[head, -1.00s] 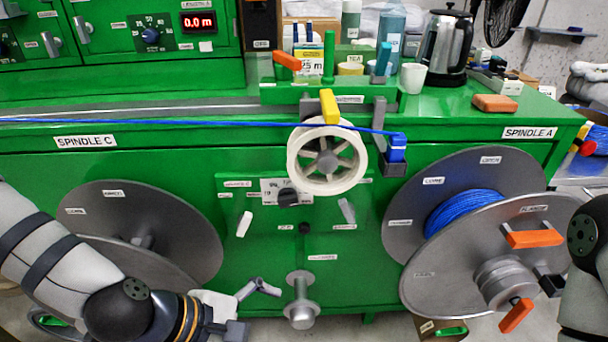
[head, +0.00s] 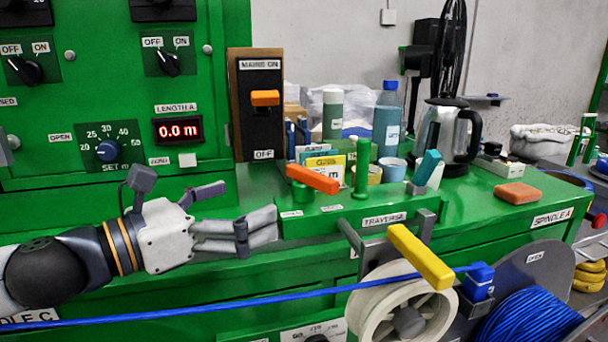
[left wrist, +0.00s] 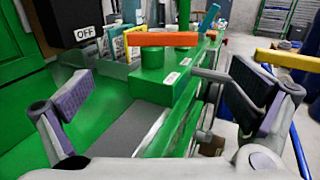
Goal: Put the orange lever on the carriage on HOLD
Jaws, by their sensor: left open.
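The carriage is a green block labelled TRAVERSE (head: 352,222) on the bench top. Its orange lever (head: 312,178) sits on a green post near the left end. Two small labels lie below the lever; I cannot read them. In the left wrist view the orange lever (left wrist: 163,39) lies crosswise ahead, on top of the green block (left wrist: 158,80). My left gripper (head: 240,208) is open and empty, left of the carriage and pointing at it. Its spread fingers (left wrist: 170,95) frame the block's near end in the wrist view, apart from the lever. My right gripper is out of view.
A yellow lever (head: 420,256) stands over the white wheel (head: 400,310). The blue cable (head: 230,302) runs below my left arm. A green post (head: 362,168) and a blue lever (head: 427,166) share the block. Bottles (head: 388,120) and a kettle (head: 447,135) stand behind.

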